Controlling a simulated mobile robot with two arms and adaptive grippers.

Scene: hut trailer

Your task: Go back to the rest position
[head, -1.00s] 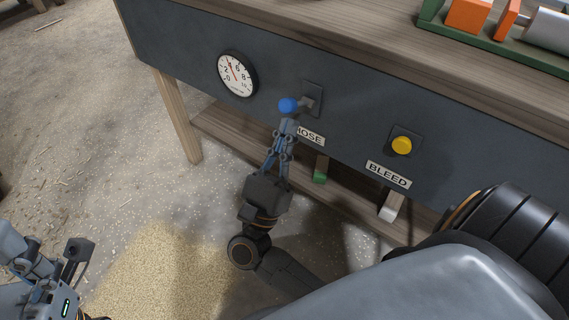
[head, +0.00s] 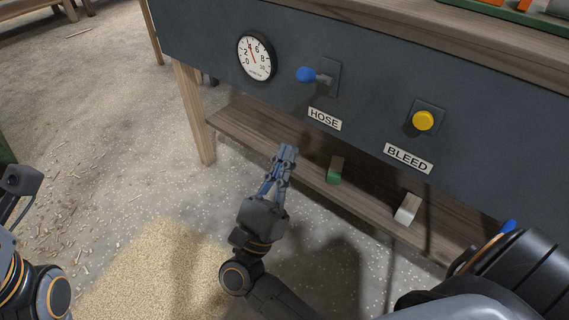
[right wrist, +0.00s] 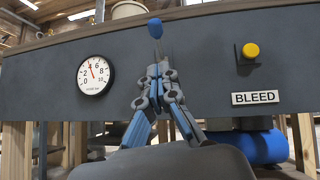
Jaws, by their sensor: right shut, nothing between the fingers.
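My right gripper (head: 287,152) is shut and empty in the head view, in front of the bench's dark panel and below the HOSE label (head: 325,119).
A low wooden shelf (head: 262,133) under the bench holds a green-ended block (head: 335,171) and a white-ended one (head: 407,209). Sawdust (head: 150,270) lies on the floor.

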